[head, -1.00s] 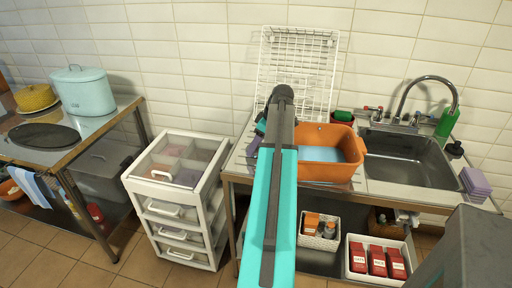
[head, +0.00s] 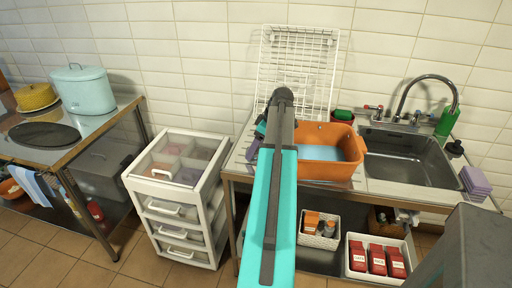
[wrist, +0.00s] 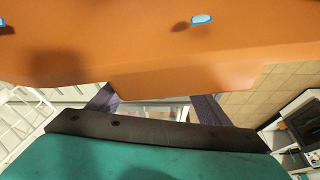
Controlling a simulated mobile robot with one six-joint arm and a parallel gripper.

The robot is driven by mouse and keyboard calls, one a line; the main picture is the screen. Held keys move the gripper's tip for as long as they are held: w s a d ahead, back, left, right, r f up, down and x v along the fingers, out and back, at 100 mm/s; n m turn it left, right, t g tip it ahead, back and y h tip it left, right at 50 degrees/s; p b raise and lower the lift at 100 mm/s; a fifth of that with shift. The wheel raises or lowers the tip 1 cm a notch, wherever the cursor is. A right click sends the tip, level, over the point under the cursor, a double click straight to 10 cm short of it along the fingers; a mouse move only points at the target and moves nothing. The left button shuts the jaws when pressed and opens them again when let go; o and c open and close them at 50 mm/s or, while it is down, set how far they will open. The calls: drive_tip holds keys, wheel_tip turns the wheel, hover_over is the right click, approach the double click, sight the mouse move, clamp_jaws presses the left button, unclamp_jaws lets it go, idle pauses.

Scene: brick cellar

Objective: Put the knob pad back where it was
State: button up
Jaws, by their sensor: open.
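I cannot pick out the knob pad for certain in either view. My gripper (wrist: 155,106) is open in the wrist view, with its two dark purple-grey fingers spread apart and nothing seen between them. The orange tub (wrist: 150,62) fills the upper part of that view, close to the fingers. In the head view my arm hides most of the gripper; only a purple-grey finger part (head: 252,148) shows left of the arm, over the drainboard. The orange tub (head: 352,147) stands right of my arm, with a light blue inside.
A white wire rack (head: 297,62) leans on the wall behind the arm. A metal sink (head: 408,155) with a tap lies to the right, with stacked purple pads (head: 475,182) beside it. A white drawer unit (head: 178,190) stands left. Baskets sit on the shelf below.

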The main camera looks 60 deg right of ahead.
drive_tip(key=shift+r, duration=0.2)
drive_tip(key=b+v, duration=0.1)
drive_tip(key=v, duration=1.1)
drive_tip(key=shift+f, duration=0.1)
idle(0.7)
